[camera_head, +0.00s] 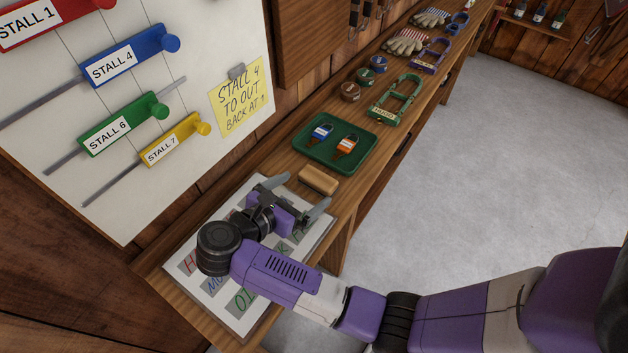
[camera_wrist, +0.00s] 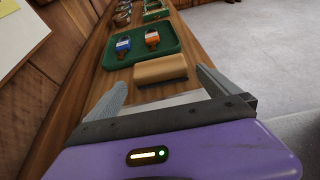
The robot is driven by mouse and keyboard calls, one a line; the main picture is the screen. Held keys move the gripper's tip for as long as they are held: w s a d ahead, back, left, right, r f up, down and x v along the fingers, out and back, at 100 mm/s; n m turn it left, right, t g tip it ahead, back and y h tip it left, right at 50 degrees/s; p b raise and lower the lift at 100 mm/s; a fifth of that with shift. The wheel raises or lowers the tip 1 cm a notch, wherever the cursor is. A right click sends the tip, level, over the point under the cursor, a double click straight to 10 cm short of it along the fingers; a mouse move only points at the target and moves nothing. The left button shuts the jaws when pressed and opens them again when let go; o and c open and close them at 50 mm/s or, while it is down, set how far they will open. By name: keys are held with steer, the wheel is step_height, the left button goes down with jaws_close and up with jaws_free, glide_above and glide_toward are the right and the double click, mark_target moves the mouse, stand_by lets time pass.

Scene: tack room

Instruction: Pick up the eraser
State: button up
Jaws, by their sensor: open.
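The eraser (camera_head: 318,180) is a tan block with a darker underside. It lies on the wooden shelf between the green tray and the white lettered board. In the wrist view the eraser (camera_wrist: 160,69) lies just beyond my fingertips, roughly centred between them. My gripper (camera_head: 299,194) is open and empty, with its two fingers spread and pointing toward the eraser. The gripper also shows in the wrist view (camera_wrist: 163,82), with one finger at each side. The fingers look apart from the eraser.
A green tray (camera_head: 310,154) with a blue and an orange padlock lies just past the eraser. The lettered board (camera_head: 318,232) lies under my gripper. A whiteboard (camera_head: 110,190) stands at left.

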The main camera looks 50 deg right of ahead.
mark_target(316, 179)
steer(key=x, duration=0.4)
steer(key=p+x, duration=0.1)
steer(key=x, duration=0.2)
steer(key=shift+d+r, duration=0.25)
steer(key=shift+r, duration=0.05)
steer(key=c, duration=1.1)
steer(key=shift+r, duration=0.1)
